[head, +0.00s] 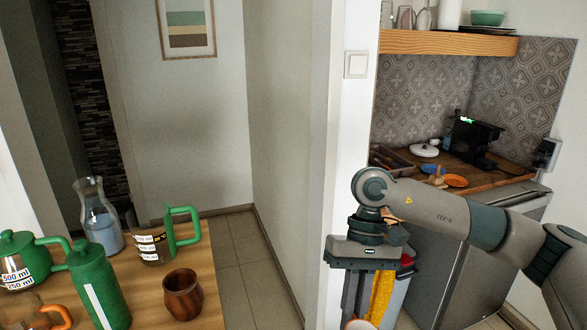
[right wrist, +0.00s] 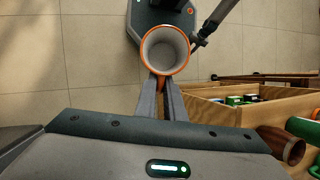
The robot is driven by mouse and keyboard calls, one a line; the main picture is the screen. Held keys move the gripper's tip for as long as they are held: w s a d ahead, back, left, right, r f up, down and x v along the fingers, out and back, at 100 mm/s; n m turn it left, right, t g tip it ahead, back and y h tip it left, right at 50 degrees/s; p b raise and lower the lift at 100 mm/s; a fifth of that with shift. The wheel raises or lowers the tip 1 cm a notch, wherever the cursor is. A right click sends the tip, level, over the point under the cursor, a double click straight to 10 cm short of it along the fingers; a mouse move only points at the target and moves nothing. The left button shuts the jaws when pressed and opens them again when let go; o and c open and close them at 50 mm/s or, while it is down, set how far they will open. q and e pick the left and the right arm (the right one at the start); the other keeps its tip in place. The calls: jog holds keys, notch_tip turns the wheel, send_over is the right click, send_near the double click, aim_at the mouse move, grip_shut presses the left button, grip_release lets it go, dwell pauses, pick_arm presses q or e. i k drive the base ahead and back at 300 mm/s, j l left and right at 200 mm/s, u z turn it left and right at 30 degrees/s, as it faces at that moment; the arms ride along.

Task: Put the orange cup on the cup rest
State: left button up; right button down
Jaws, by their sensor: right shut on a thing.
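My right gripper (right wrist: 163,86) is shut on the orange cup (right wrist: 165,51), holding it by its orange handle side. The cup has an orange rim and a pale inside, and it is held out above the tiled floor. In the head view my right gripper (head: 358,312) points down, and only the cup's rim (head: 360,325) shows at the bottom edge. A black coffee machine (head: 476,138) stands on the far counter at the right. I cannot make out a separate cup rest. My left gripper is not in view.
A wooden table (head: 226,320) at the left holds a brown cup (head: 182,294), a glass carafe (head: 98,220), a green-handled jug (head: 154,242) and a green bottle (head: 98,285). The far counter has orange (head: 456,181) and blue dishes. A white wall edge (head: 343,130) stands between.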

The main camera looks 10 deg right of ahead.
aim_at(490, 163)
jog(key=i+l, duration=0.15)
jog(key=l, duration=0.35)
jog(key=i+l+z, duration=0.1)
jog(key=l, duration=0.35)
jog(key=i+l+z, duration=0.1)
jog(key=i+l, duration=0.15)
jog(key=l, duration=0.2)
jog(key=i+l, duration=0.2)
jog(key=l, duration=0.25)
jog(key=i+l+z, duration=0.1)
jog(key=l, duration=0.35)
jog(key=i+l, duration=0.35)
jog(key=i+l+z, duration=0.15)
jog(key=l, duration=0.35)
jog(key=i+l, duration=0.3)
jog(key=l, duration=0.15)
